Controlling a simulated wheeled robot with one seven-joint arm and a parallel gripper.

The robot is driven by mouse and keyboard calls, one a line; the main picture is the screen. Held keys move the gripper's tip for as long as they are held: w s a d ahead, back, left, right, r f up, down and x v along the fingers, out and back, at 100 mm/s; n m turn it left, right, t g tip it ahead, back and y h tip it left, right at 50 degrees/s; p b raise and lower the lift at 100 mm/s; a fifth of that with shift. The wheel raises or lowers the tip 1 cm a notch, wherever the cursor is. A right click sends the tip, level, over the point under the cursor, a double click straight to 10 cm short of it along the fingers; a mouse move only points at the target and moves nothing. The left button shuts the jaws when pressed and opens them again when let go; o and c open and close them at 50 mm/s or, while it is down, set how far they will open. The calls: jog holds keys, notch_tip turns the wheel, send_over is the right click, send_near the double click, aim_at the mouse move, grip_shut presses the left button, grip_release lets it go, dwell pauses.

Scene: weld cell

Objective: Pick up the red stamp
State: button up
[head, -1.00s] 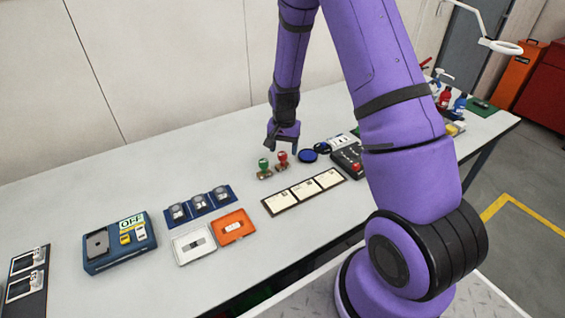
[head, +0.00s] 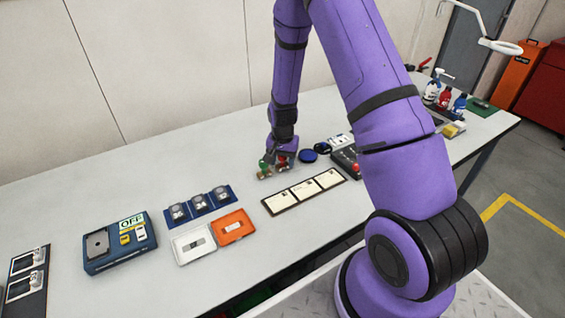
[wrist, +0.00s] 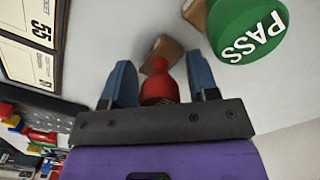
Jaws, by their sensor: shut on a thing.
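The red stamp (wrist: 159,84) sits between the two blue fingers of my gripper (wrist: 160,87) in the wrist view. Its brown base (wrist: 163,50) shows beyond the red handle. My gripper (head: 281,158) is shut on it. In the head view the gripper largely covers the stamp, low over the table. I cannot tell whether its base touches the table. The green stamp (head: 264,168) stands close at the left in the head view. In the wrist view its green top (wrist: 248,30) reads "PASS" and lies to the right, apart from the fingers.
A row of cards (head: 305,190) lies in front of the stamps. An orange case (head: 232,226) lies at the left front. Bare table lies left of the stamps.

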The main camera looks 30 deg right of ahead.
jog(key=shift+r, duration=0.1)
jog(key=shift+r, duration=0.55)
notch_tip(320, 180, up, 2)
jog(key=shift+r, duration=0.15)
jog(key=s+a, duration=0.2)
jog(key=s, duration=0.2)
jog(key=s+a+r, duration=0.1)
jog(key=s+a, duration=0.1)
jog(key=s, duration=0.3)
jog(key=s+a, duration=0.3)
jog(key=s, duration=0.2)
jog(key=shift+s+r, duration=0.2)
jog(key=shift+o, duration=1.3)
jog(key=shift+c, duration=0.9)
jog(key=shift+o, duration=0.4)
